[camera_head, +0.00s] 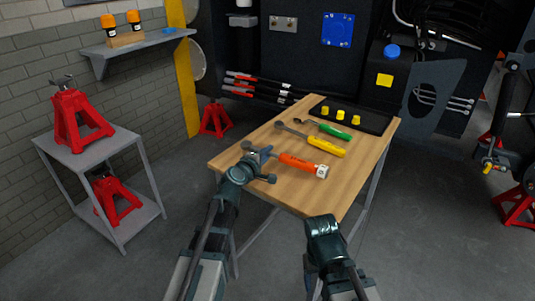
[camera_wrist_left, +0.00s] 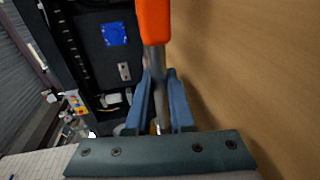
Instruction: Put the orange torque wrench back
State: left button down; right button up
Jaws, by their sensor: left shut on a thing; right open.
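The orange torque wrench (camera_head: 303,164) is at the near left part of the wooden table, its orange handle pointing right and its metal head end to the left. My left gripper (camera_head: 262,155) is shut on its metal shaft, left of the handle. In the left wrist view the blue fingers of the left gripper (camera_wrist_left: 160,95) close around the shaft, with the orange handle (camera_wrist_left: 155,20) beyond. Whether the wrench touches the tabletop is hard to tell. My right gripper (camera_head: 323,225) is at the table's near edge, with its fingers largely hidden; nothing shows in it.
On the table (camera_head: 355,178) lie a yellow-handled wrench (camera_head: 325,144) and a green-handled wrench (camera_head: 335,132), farther back. A black tray (camera_head: 371,122) with yellow pieces is at the far edge. A grey stand (camera_head: 92,150) with red jacks is at left. The table's right side is clear.

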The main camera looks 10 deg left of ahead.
pick_arm(q)
jog(key=shift+f, duration=0.2)
pick_arm(e)
jog(key=shift+f, duration=0.2)
pick_arm(q)
jog(key=c, duration=0.7)
grip_release()
jog(key=shift+s, duration=0.2)
